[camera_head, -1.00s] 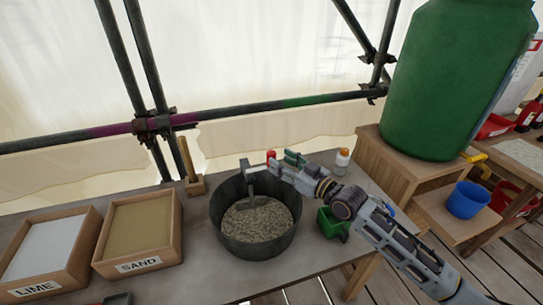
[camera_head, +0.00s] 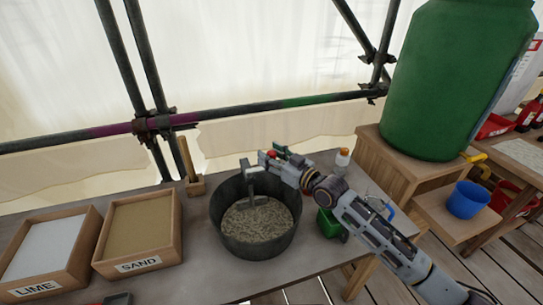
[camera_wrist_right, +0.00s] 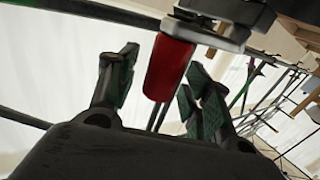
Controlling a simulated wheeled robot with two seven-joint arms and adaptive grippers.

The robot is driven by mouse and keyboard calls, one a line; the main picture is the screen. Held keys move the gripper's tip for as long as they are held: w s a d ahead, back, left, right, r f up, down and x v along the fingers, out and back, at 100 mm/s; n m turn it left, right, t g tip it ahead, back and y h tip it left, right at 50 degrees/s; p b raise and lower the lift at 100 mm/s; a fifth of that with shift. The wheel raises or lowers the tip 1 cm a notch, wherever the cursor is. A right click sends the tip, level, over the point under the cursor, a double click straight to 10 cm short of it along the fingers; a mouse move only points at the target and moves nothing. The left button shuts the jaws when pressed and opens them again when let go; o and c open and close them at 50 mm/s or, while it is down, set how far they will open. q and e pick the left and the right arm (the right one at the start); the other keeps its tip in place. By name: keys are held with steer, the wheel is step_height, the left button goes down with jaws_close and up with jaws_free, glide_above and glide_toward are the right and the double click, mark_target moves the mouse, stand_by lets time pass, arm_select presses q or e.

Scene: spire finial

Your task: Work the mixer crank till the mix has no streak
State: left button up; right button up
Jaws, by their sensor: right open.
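The mixer tub (camera_head: 228,235) is a dark round bucket on the bench. The mix (camera_head: 258,220) inside is grey-beige, mottled with pale and darker flecks. The metal crank (camera_head: 251,178) stands in the tub, its arm reaching over the rim toward my right gripper (camera_head: 272,157). The red crank handle (camera_wrist_right: 170,68) hangs between my right gripper's fingers (camera_wrist_right: 160,88) in the wrist view. The fingers are open, with gaps visible on both sides of the handle. The handle is mostly hidden by the gripper in the head view. My left gripper is not in view.
A LIME box (camera_head: 74,213) and a SAND box (camera_head: 175,224) stand left of the tub. A green container (camera_head: 328,226) and a white bottle with an orange top (camera_head: 342,160) are on the right. Scaffold poles (camera_head: 225,116) run behind the bench.

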steer(key=shift+c, duration=0.4)
jaws_close()
